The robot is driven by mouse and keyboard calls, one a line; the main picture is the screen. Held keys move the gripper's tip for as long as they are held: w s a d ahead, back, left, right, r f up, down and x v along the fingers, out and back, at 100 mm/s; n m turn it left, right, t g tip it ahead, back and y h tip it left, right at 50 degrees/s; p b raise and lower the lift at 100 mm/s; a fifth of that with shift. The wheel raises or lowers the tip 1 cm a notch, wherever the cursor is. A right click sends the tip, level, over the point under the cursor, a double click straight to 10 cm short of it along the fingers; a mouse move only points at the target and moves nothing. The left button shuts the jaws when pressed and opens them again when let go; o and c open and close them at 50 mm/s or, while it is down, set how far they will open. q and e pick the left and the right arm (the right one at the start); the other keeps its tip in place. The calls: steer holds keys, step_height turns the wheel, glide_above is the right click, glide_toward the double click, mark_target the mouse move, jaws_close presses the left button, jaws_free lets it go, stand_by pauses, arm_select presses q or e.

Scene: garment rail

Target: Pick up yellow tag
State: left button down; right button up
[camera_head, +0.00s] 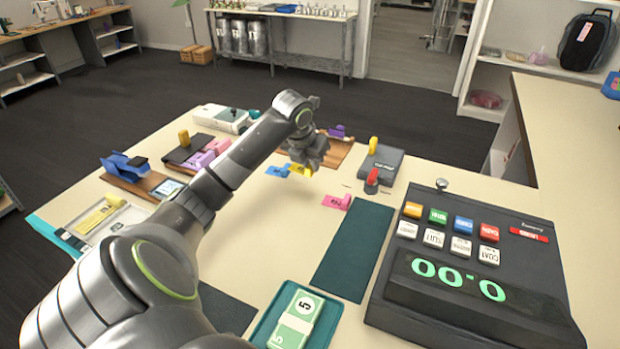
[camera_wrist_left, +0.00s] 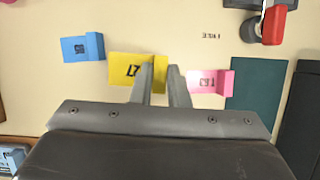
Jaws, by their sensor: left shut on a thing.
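The yellow tag (camera_head: 301,170) with dark printing lies near the middle of the table, just below my left gripper (camera_head: 308,160). In the left wrist view the yellow tag (camera_wrist_left: 126,70) shows at the fingertips of my left gripper (camera_wrist_left: 164,75), whose two fingers are closed on its right end. The fingers hide part of that end. I cannot tell whether the tag still touches the table. My right gripper is not in these views.
A blue tag (camera_head: 277,171) lies just left of the yellow one and a pink tag (camera_head: 338,202) lies to its right. A dark green mat (camera_head: 352,250), a register (camera_head: 465,270) and a red-handled device (camera_head: 372,182) are further right. Bare table lies in front.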

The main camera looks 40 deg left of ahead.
mark_target(310, 166)
arm_select(q)
step_height(310, 166, up, 4)
steer(key=shift+r, duration=0.35)
step_height(310, 166, up, 4)
steer(key=p, duration=0.5)
steer(key=shift+r, duration=0.25)
steer(key=shift+s, duration=0.1)
